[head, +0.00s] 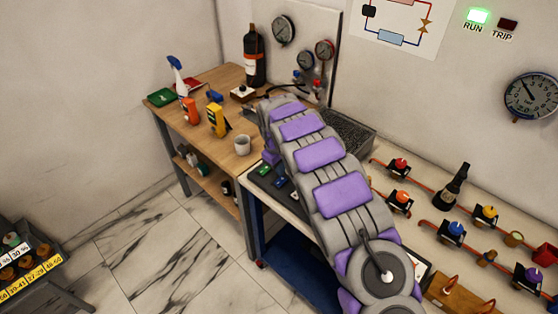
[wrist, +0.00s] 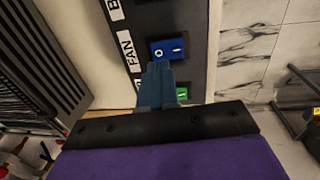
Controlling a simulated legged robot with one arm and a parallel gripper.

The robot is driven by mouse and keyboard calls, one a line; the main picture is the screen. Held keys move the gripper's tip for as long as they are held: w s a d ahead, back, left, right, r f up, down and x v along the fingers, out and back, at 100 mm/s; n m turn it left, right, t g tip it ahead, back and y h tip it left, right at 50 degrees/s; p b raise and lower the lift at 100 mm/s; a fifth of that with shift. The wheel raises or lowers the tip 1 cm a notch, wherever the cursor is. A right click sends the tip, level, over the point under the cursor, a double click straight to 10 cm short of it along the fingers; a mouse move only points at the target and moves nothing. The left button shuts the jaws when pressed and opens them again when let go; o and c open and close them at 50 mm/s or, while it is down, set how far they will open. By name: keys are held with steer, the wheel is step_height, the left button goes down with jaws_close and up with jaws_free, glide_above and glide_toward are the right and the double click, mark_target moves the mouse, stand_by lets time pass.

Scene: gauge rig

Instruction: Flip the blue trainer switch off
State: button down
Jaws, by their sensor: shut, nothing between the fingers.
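The blue trainer switch (wrist: 168,48) is a rocker marked O and I on a dark panel (wrist: 199,45), beside a white FAN label (wrist: 128,50) in the wrist view. My gripper (wrist: 160,70) is shut and empty, its fingertips at the lower edge of the blue switch in the picture. I cannot tell whether they touch it or which side of the rocker is pressed. In the head view the blue switch (head: 279,183) shows small beside my arm, and my gripper is hidden behind the arm there.
A green switch (wrist: 182,93) sits close to my fingers, partly covered. A dark ribbed block (wrist: 50,60) stands left of the panel. In the head view, a white cup (head: 242,145) and yellow meter (head: 217,120) stand on the wooden bench (head: 220,82). The RUN lamp (head: 478,16) glows green.

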mark_target(281, 179)
steer(key=f, duration=0.3)
steer(key=shift+w+a+b, duration=0.1)
steer(key=shift+w+b, duration=0.1)
steer(key=shift+b, duration=0.15)
steer(key=shift+d, duration=0.25)
steer(key=shift+p, duration=0.65)
steer(key=shift+f, duration=0.25)
steer(key=shift+s, duration=0.1)
steer(key=shift+s+a, duration=0.1)
